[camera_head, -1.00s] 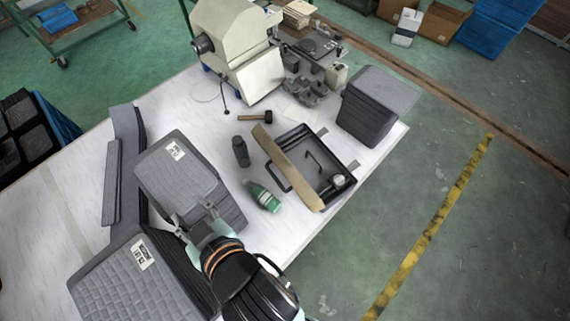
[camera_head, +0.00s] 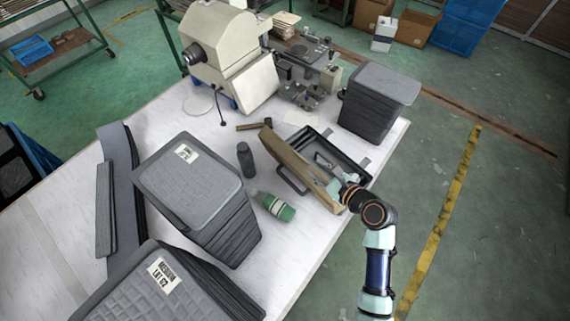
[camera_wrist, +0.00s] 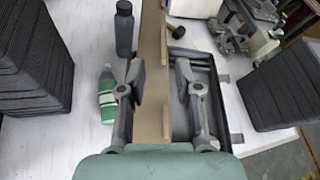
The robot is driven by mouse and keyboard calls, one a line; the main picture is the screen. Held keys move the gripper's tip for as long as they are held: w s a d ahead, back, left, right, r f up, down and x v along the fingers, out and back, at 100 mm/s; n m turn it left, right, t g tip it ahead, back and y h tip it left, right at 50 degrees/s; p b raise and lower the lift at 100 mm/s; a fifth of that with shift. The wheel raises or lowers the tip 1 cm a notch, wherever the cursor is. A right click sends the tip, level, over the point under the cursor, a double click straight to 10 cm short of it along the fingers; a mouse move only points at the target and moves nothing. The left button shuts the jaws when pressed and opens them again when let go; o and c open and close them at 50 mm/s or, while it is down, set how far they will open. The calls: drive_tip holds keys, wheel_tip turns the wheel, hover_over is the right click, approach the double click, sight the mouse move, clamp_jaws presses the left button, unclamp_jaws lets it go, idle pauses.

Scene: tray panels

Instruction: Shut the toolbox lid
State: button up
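The dark toolbox (camera_head: 352,168) stands open near the table's right edge, with dark items inside. A black handle (camera_head: 290,180) sticks out on its left. A long tan board (camera_head: 298,166) runs along the box's left side; I cannot tell whether it is loose or part of the lid. The board also shows in the wrist view (camera_wrist: 152,60), with the box (camera_wrist: 208,75) to its right. My gripper (camera_head: 340,187) is at the board's near end. In the wrist view my gripper (camera_wrist: 160,78) has its fingers apart, one on each side of the board; the right finger looks clear of it.
A hammer (camera_head: 254,126) and a beige machine (camera_head: 228,55) are farther back.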

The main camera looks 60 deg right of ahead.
sight(301, 157)
drive_tip(key=shift+d+f, duration=0.1)
drive_tip(key=shift+d, duration=0.15)
drive_tip(key=x, duration=0.7)
drive_tip(key=shift+w, duration=0.15)
clamp_jaws()
